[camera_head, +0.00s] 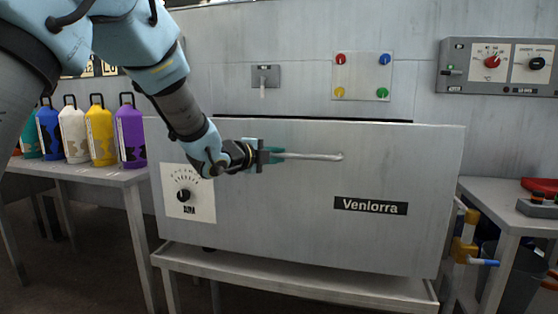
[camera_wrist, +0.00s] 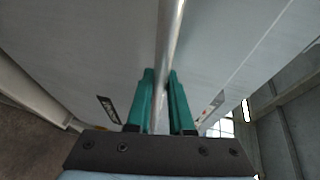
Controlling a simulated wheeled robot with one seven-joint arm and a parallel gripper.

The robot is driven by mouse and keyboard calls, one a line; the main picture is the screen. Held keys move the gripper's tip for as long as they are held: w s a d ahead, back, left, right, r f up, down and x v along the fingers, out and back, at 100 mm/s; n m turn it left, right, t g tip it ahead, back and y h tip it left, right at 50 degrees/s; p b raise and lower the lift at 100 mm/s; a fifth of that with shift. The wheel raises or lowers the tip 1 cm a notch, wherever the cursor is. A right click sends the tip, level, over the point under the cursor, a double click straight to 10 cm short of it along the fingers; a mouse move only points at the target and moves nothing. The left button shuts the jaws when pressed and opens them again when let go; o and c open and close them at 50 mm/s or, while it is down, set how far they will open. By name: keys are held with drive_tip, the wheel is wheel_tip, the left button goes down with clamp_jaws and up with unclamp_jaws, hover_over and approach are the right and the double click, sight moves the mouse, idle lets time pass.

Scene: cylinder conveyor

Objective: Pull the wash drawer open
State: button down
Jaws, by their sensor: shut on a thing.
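The wash drawer (camera_head: 290,210) is a wide grey metal front marked "Venlorra", with a dark gap along its top edge. A thin horizontal bar handle (camera_head: 315,156) runs across its upper part. My gripper (camera_head: 276,155) is at the left part of the handle, its teal fingers around the bar. In the wrist view the handle (camera_wrist: 171,40) passes between the two fingers of my gripper (camera_wrist: 160,85), which are shut on it. The left end of the handle is hidden by my gripper in the head view.
A dial panel (camera_head: 188,193) is on the drawer front's left. A shelf edge (camera_head: 290,282) runs below the drawer. Coloured jugs (camera_head: 102,130) stand on a left table. A right table (camera_head: 505,192) holds red and grey items. A yellow valve pipe (camera_head: 465,240) is right of the drawer.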

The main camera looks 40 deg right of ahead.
drive_tip(key=shift+s+a+f, duration=0.1)
drive_tip(key=shift+a, duration=0.1)
drive_tip(key=c, duration=0.8)
unclamp_jaws()
drive_tip(key=v, duration=1)
drive_tip(key=shift+a+b, duration=0.35)
drive_tip(key=shift+b, duration=0.1)
